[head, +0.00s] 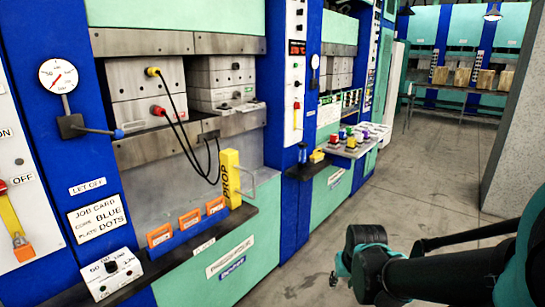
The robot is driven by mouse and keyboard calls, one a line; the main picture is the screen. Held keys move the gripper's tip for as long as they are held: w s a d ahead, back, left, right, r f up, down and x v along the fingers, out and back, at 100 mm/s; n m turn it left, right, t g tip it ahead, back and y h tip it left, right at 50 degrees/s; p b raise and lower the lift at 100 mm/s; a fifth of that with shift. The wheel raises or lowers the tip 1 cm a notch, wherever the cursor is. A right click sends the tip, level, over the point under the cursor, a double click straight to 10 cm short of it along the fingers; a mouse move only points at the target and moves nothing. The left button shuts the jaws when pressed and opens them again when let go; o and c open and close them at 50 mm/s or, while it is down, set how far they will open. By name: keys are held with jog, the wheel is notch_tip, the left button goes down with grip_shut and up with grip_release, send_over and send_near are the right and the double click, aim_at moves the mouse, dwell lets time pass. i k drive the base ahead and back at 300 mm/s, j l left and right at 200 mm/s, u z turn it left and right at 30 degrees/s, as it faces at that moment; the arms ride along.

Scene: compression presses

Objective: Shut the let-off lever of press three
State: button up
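A let-off lever (97,130) sticks out from a dark valve block (71,126) on the blue column of the nearest press. The lever points right, roughly level, and ends in a blue tip (119,134). A round dial gauge (58,76) stands above the block, with its needle toward the upper right. A LET OFF label (87,187) is below. I see no press number, so I cannot tell if this is press three. My arm's elbow is at the lower right, well apart from the lever. My gripper is out of view.
A yellow PROP bar (231,180) stands on the press's front ledge, beside a metal handle. Cables with red and yellow plugs hang from the platens (165,95). A control box (110,278) is at lower left. Open grey floor (415,170) lies right of the presses; a grey pillar (517,120) bounds it.

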aim_at(118, 134)
jog(key=u, duration=1.55)
